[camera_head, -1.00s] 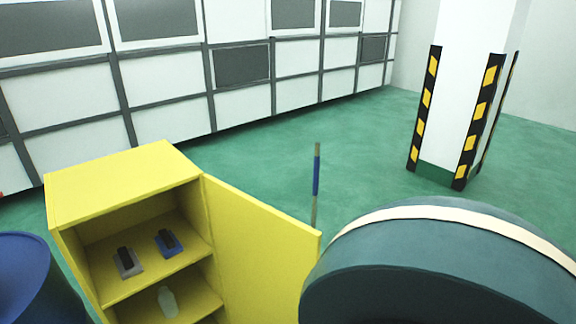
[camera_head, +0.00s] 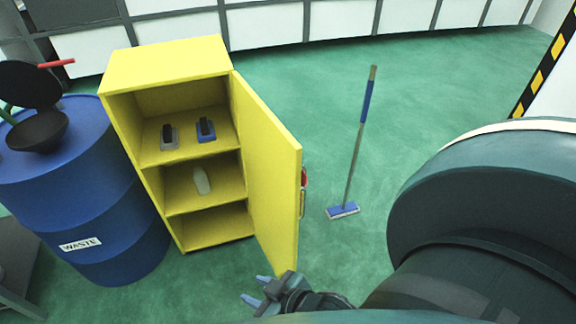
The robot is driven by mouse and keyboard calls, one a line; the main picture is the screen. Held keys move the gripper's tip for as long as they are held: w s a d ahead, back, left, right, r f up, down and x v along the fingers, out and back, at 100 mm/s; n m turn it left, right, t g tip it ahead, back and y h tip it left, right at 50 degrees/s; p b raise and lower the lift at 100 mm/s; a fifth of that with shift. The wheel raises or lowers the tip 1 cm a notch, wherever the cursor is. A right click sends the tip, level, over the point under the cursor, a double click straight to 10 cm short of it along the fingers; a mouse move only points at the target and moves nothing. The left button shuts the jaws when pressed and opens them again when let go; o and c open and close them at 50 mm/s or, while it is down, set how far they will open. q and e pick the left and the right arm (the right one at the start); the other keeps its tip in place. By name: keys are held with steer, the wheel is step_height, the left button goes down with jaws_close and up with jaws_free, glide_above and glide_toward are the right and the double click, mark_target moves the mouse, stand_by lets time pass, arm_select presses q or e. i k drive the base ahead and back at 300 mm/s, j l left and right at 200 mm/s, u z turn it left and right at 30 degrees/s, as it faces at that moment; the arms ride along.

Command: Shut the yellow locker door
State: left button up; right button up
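The yellow locker (camera_head: 168,66) stands left of centre, with its shelves showing. Its door (camera_head: 266,170) is hinged on the right side and stands wide open, swung out toward me. My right gripper (camera_head: 256,290) is at the bottom, just below the door's lower corner. Its two fingers are spread apart, with nothing between them. I cannot tell whether it touches the door. My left gripper is not in view.
A blue waste drum (camera_head: 90,190) with a black funnel (camera_head: 38,132) stands close left of the locker. A blue mop (camera_head: 343,211) stands upright right of the door. The locker holds two brushes and a bottle (camera_head: 201,180). Green floor (camera_head: 290,80) is clear behind.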

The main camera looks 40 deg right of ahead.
mark_target(272, 157)
steer(key=l, duration=0.35)
steer(key=k+l+u, duration=0.1)
steer(key=l, duration=0.25)
steer(key=k+l, duration=0.1)
steer(key=l, duration=0.25)
steer(key=i+l, duration=0.1)
steer(key=l, duration=0.25)
steer(key=i+l+u, duration=0.1)
steer(key=l, duration=0.25)
steer(key=l+u, duration=0.1)
steer(key=l, duration=0.55)
steer(key=k+j, duration=0.1)
steer(key=j, duration=0.25)
steer(key=j+u, duration=0.15)
steer(key=j, duration=0.15)
steer(key=k, duration=0.05)
